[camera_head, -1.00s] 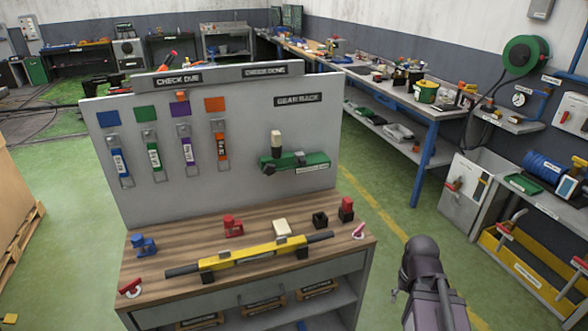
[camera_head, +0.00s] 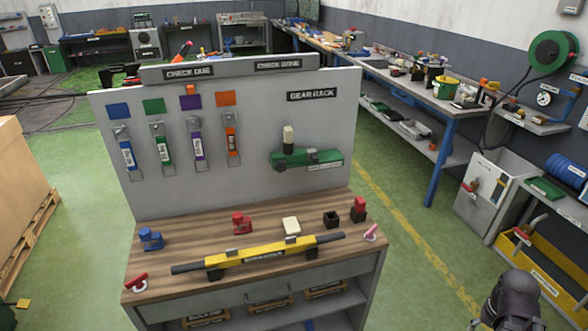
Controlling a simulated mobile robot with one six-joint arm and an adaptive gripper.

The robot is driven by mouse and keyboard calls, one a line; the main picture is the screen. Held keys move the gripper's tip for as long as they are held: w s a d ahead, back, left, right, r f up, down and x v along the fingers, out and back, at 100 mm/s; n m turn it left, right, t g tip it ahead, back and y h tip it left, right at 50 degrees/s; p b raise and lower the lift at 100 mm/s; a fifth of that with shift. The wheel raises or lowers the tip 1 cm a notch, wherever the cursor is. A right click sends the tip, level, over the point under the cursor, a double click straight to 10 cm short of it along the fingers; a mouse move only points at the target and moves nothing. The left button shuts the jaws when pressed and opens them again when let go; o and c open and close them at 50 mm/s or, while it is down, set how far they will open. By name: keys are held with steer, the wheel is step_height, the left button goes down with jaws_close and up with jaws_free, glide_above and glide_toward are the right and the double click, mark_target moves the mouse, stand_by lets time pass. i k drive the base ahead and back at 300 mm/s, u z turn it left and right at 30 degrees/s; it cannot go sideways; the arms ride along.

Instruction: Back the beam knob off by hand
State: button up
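A yellow beam (camera_head: 264,256) with dark rod ends lies across dark supports on the wooden bench top (camera_head: 190,262). Small grey blocks sit on top of the beam near its left part and right part; I cannot tell which part is the beam knob. A red-handled piece with a pale ring (camera_head: 137,282) lies off its left end, and another red piece (camera_head: 371,233) off its right end. Part of my arm (camera_head: 514,300) shows at the bottom right, well apart from the bench. My gripper's fingers are not visible.
Blue (camera_head: 151,239) and red (camera_head: 241,223) fixtures, a white block (camera_head: 291,227) and dark holders stand behind the beam. A grey panel (camera_head: 230,190) with hanging tagged tools and a green tool (camera_head: 306,158) rises behind.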

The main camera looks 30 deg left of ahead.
mark_target(281, 164)
steer(key=z, duration=0.25)
steer(key=k, duration=1)
steer(key=u, duration=1.75)
steer(key=i, duration=0.95)
